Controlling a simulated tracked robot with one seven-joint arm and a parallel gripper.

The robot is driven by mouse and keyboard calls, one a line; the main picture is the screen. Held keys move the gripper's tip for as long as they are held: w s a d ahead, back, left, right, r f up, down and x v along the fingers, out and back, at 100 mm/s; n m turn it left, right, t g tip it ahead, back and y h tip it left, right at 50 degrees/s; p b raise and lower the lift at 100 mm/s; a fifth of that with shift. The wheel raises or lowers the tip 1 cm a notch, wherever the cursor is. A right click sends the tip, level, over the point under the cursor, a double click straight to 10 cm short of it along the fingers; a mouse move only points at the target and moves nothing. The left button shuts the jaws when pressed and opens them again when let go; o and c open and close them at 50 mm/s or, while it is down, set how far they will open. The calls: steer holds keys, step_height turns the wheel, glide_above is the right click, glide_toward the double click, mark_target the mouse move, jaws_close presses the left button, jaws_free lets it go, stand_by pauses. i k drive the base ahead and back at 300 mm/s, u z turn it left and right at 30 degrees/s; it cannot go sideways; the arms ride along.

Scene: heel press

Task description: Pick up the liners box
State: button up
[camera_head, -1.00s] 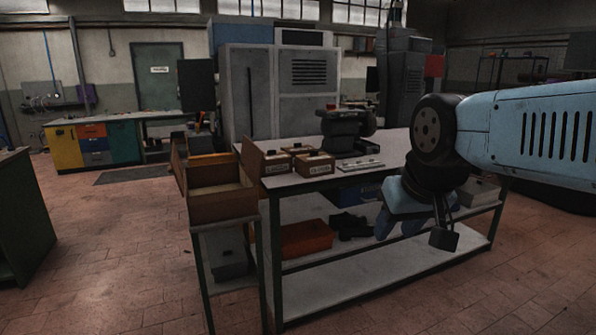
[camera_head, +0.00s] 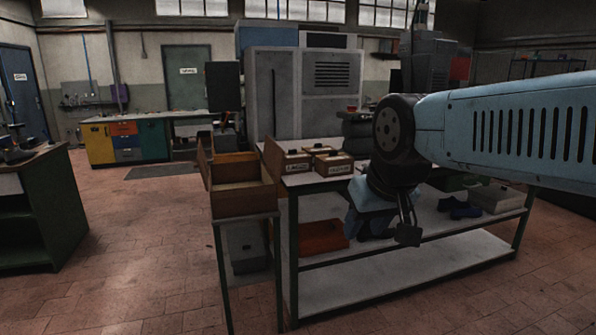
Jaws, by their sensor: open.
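Several small brown boxes with dark tops and white labels stand at the left end of the workbench (camera_head: 306,181). The left front box (camera_head: 298,161) has a label that seems to start with L, so it may be the liners box, but I cannot read it surely. Another labelled box (camera_head: 334,165) stands right of it, and a third box (camera_head: 318,150) is behind. My gripper (camera_head: 373,234) hangs in front of the bench, right of the boxes and lower in the picture. It is open, with nothing visible in it. My arm hides part of the bench top.
An open wooden bin (camera_head: 244,202) on a stand is left of the boxes, with an upright brown panel (camera_head: 273,161) between. The shelf below holds an orange bin (camera_head: 322,236) and a grey box (camera_head: 497,198). Floor at left is clear up to a green cabinet (camera_head: 62,215).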

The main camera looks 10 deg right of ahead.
mark_target(318, 149)
steer(key=u, duration=0.1)
steer(key=i, duration=1)
steer(key=z, duration=0.5)
